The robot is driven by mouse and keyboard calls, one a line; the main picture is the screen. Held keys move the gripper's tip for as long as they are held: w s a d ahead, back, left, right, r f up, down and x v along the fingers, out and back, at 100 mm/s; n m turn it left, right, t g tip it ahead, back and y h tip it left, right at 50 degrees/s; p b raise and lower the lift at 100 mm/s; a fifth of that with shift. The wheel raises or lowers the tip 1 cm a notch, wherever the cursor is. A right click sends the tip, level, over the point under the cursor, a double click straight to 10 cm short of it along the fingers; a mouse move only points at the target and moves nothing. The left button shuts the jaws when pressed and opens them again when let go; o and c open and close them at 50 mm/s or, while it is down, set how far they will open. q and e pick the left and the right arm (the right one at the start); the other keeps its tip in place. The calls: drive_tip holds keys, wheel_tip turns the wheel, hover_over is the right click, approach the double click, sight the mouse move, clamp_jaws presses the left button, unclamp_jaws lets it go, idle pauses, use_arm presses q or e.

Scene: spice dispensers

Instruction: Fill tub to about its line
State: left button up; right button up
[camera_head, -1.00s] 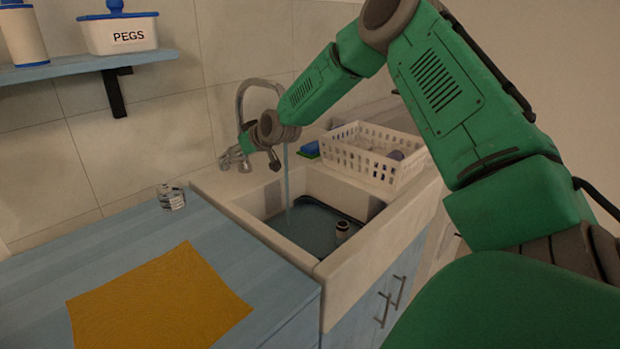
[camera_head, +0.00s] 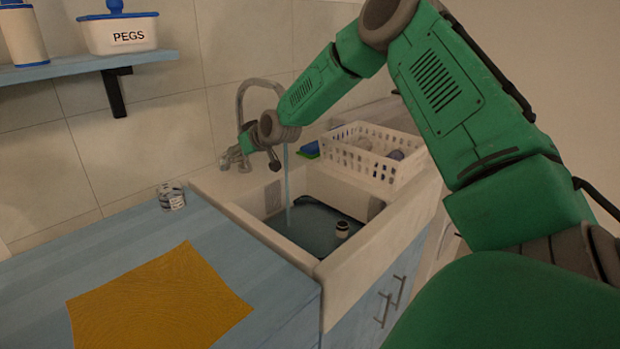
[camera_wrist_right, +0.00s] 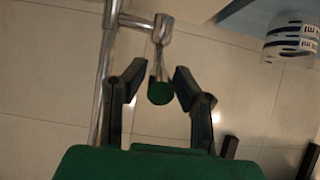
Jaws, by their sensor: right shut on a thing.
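The tub (camera_head: 352,217) sits in the white sink, with dark water (camera_head: 310,228) in it. A thin stream (camera_head: 287,185) runs from the tap (camera_head: 243,100) into it. A fill line cannot be made out. A small white-and-dark item (camera_head: 342,229) pokes out of the water. My right gripper (camera_head: 232,157) is at the tap's base. The right wrist view shows its fingers (camera_wrist_right: 161,74) shut around the green-ended tap lever (camera_wrist_right: 159,93). My left gripper is not in view.
A white basket (camera_head: 370,158) and a green-and-blue sponge (camera_head: 309,150) are behind the sink. A marked clear cup (camera_head: 171,197) and a yellow cloth (camera_head: 160,300) are on the blue counter (camera_head: 60,275). A shelf (camera_head: 60,68) hangs at upper left.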

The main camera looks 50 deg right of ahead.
drive_tip(key=shift+d+f, duration=0.1)
drive_tip(key=shift+s+f+b, duration=0.2)
drive_tip(key=shift+s+f, duration=0.1)
drive_tip(key=shift+f, duration=0.2)
drive_tip(key=shift+s+f+b, duration=0.15)
drive_tip(key=shift+s+f, duration=0.15)
drive_tip(key=shift+f, duration=0.2)
drive_tip(key=shift+s+f, duration=0.25)
drive_tip(key=shift+f, duration=0.25)
drive_tip(key=o, duration=0.9)
drive_tip(key=shift+o, duration=0.2)
